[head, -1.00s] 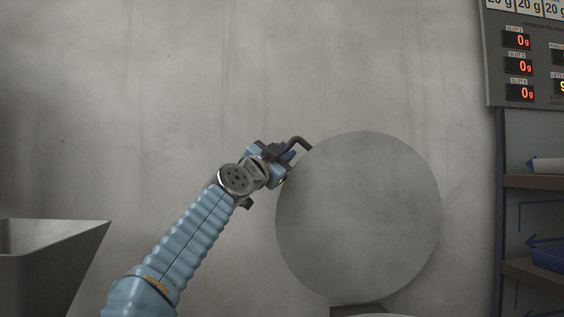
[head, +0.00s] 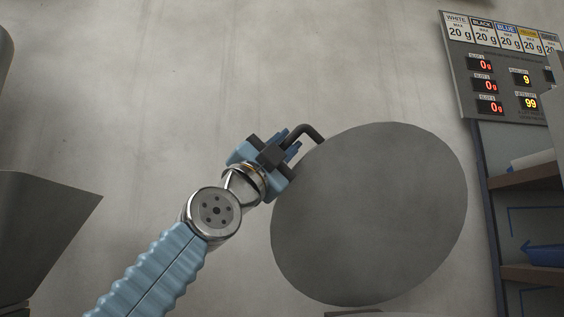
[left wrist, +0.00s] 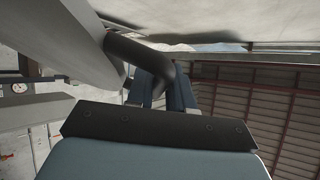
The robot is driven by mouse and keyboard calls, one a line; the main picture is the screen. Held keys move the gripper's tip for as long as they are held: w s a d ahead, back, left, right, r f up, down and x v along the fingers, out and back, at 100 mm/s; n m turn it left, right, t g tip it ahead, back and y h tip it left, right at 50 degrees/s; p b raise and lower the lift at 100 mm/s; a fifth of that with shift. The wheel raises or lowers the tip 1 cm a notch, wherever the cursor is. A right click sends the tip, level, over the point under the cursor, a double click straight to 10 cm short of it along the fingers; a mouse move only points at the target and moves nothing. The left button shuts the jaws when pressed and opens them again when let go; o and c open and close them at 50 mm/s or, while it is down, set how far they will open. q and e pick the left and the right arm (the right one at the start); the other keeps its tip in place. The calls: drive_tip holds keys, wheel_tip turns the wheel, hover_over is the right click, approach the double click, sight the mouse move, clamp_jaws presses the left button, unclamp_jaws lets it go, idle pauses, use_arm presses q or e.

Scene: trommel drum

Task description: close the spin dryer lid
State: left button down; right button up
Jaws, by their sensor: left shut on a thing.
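The spin dryer lid (head: 370,220) is a round grey disc that stands raised, its flat face towards me, in the middle right of the head view. A dark bent handle (head: 309,131) sticks out at its upper left edge. My left gripper (head: 291,149) is shut on this handle, beside the lid's rim. In the left wrist view the dark handle (left wrist: 128,48) runs from the grey lid (left wrist: 65,35) in between the blue fingers (left wrist: 162,90). The dryer's body is mostly below the head view. My right gripper is not in view.
A grey angled bin or hopper (head: 45,225) stands at the lower left. A display panel (head: 505,75) with red and yellow digits hangs at the upper right, above shelves (head: 525,176) with a blue tray (head: 545,254). A bare concrete wall (head: 230,60) is behind.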

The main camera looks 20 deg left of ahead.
use_arm(q)
drive_tip(key=shift+s+d+f+m+h+b, duration=0.5)
drive_tip(key=shift+s+f+b, duration=0.15)
drive_tip(key=shift+s+f, duration=0.1)
drive_tip(key=shift+r, duration=0.1)
drive_tip(key=c, duration=1.1)
unclamp_jaws()
drive_tip(key=shift+h, duration=0.3)
